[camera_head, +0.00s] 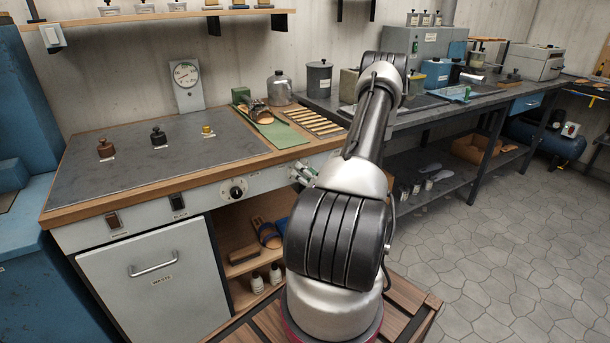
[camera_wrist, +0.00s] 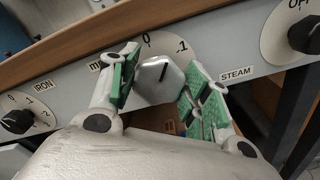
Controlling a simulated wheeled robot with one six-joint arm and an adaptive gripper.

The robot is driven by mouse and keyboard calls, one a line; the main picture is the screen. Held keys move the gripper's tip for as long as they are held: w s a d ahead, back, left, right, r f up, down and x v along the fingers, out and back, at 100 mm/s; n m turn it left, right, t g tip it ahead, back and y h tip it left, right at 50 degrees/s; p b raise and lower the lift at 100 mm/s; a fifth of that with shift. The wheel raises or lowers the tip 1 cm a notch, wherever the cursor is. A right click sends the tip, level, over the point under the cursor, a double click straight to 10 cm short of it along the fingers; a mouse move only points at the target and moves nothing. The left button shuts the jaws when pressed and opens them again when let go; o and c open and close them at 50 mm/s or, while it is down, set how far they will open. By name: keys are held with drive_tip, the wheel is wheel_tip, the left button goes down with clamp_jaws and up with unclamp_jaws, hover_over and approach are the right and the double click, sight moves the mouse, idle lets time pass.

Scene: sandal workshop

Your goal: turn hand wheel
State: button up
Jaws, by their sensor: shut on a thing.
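A pale grey, rounded control knob (camera_wrist: 158,80) with a black pointer line sits on the front panel in the wrist view. No spoked hand wheel is seen; this knob is the turning part between my fingers. My gripper (camera_wrist: 161,87) is shut on the knob, one green-padded finger on each side.
A black knob (camera_wrist: 18,121) by the IRON label is to the left, and another black knob (camera_wrist: 305,35) is beyond the STEAM label to the right. The wooden bench edge (camera_wrist: 85,42) runs just above. A pressure gauge (camera_head: 186,76) stands at the back of the bench.

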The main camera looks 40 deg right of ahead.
drive_tip(key=m, duration=1.8)
drive_tip(key=f+m, duration=0.1)
drive_tip(key=m, duration=0.8)
drive_tip(key=shift+a+m, duration=0.1)
drive_tip(key=shift+m, duration=0.3)
drive_tip(key=shift+f, duration=0.1)
drive_tip(key=o, duration=1)
drive_tip(key=shift+s, duration=0.1)
drive_tip(key=v, duration=1.1)
drive_tip(key=shift+s, duration=0.4)
